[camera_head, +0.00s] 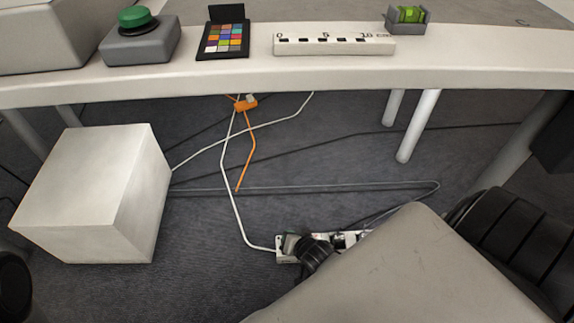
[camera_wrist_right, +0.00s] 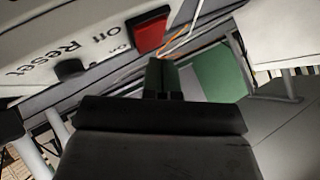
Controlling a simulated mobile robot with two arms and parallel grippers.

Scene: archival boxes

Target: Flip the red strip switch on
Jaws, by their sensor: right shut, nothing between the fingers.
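The white power strip (camera_head: 350,238) lies on the dark carpet at the lower middle of the head view, partly hidden by dark parts and my pale right arm. In the right wrist view the strip (camera_wrist_right: 60,25) fills the upper left, with printed lettering, a black button (camera_wrist_right: 70,68) and the red switch (camera_wrist_right: 151,32). My right gripper (camera_wrist_right: 162,66) is shut and empty, its fingertips just below the red switch in the picture. I cannot tell whether they touch it, or which way the switch is tipped. My left gripper is not in view.
A white box (camera_head: 95,190) stands on the floor at left. A white cable (camera_head: 231,190) and an orange cable (camera_head: 248,150) cross the carpet. Above is a white table edge (camera_head: 200,78) with a green button box (camera_head: 139,45). A black ribbed object (camera_head: 525,235) is at right.

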